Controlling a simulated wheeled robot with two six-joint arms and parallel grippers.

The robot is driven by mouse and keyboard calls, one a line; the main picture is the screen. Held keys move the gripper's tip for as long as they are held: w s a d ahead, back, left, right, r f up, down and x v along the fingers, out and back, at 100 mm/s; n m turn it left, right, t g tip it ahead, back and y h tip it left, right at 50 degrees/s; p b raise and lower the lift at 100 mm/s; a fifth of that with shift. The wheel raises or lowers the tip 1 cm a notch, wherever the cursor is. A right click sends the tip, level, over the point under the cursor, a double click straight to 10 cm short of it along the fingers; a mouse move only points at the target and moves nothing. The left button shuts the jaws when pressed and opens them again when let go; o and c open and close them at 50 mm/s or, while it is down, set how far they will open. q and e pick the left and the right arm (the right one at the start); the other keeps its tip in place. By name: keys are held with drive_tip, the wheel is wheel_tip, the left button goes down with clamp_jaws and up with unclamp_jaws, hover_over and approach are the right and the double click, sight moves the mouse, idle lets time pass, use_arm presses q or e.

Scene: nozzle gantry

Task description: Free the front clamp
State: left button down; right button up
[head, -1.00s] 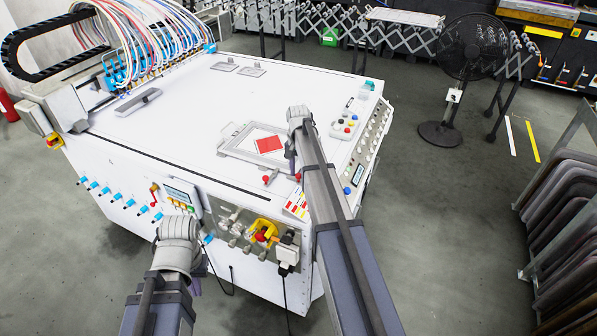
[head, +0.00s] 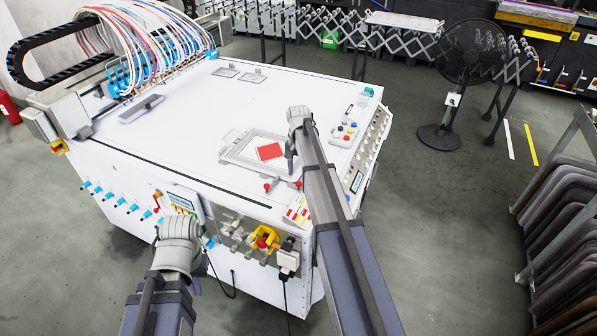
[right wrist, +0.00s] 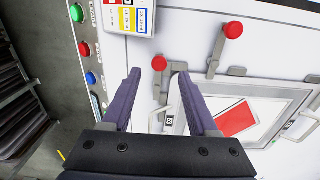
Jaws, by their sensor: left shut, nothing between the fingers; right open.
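Two clamps with red knobs stand at the near edge of a grey frame (head: 232,158) on the white machine top. One knob is the left clamp (head: 267,187) and the other the right clamp (head: 297,184) in the head view. In the right wrist view one clamp (right wrist: 159,63) is at my fingertips, and the other clamp (right wrist: 233,30) is beyond to the right with a long lever. No label shows which is the front one. My right gripper (right wrist: 159,74) is open, apparently holding nothing. My left gripper (head: 195,286) is shut and low before the machine, its fingers mostly hidden.
A red square (head: 269,152) lies within the frame. Colored buttons (right wrist: 84,48) and a label card (right wrist: 128,17) are near my right gripper. Knobs and a yellow-mounted red button (head: 264,240) are on the machine's front. A black fan (head: 470,50) stands to the right on open floor.

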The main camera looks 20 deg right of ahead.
wheel_tip(320, 180, up, 4)
drive_tip(key=p, duration=0.2)
drive_tip(key=shift+p, duration=0.4)
drive_tip(key=shift+f, duration=0.1)
drive_tip(key=s+a+n+h, duration=0.1)
drive_tip(key=s+a+n, duration=1.2)
drive_tip(key=s+a, duration=1.5)
drive_tip(key=shift+a+f+n, duration=0.15)
drive_tip(key=shift+a+n, duration=0.25)
